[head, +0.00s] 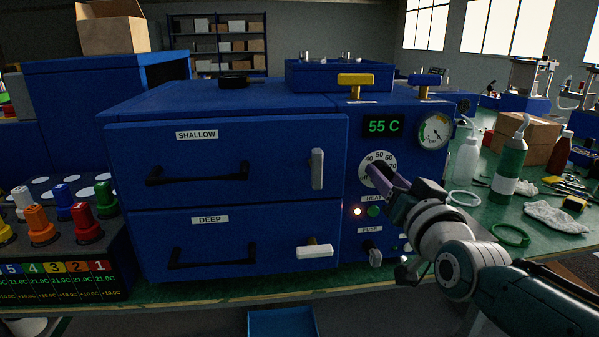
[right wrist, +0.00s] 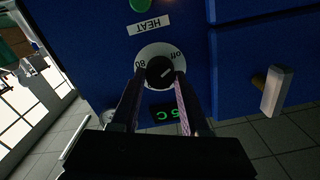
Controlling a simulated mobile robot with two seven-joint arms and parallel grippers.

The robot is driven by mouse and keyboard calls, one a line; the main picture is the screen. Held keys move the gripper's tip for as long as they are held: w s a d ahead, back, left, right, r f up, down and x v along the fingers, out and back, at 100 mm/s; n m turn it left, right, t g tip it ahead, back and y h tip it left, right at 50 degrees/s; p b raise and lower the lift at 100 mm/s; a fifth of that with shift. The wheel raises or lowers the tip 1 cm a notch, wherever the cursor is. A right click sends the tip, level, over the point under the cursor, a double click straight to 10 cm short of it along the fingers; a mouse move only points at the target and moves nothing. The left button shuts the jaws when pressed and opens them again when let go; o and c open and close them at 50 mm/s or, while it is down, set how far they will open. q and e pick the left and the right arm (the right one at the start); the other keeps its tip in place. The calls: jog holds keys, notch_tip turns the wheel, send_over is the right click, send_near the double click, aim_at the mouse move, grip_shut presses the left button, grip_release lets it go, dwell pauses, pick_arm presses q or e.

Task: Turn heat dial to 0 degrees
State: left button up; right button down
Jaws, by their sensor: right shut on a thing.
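The heat dial has a round white scale plate (head: 378,160), on the right side of the blue press's front above the HEAT label (head: 374,198). Numbers around 40 to 60 show at its top. In the right wrist view its black knob (right wrist: 160,71) has a pale mark, with "80" and "off" visible on the plate. My right gripper (head: 382,175) is shut on the knob, its two fingers on either side of it. The gripper hides the knob in the head view. The green display (head: 382,126) reads 55 C. My left gripper is not in view.
Two drawers, SHALLOW (head: 226,160) and DEEP (head: 232,243), fill the press's left front. A pressure gauge (head: 434,132) is above right of the dial. Bottles (head: 511,160) and tools lie on the green bench to the right.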

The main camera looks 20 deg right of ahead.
dwell(0.4)
jog(key=shift+c, duration=2)
grip_release()
jog(key=p+v, duration=0.2)
jog(key=v, duration=0.8)
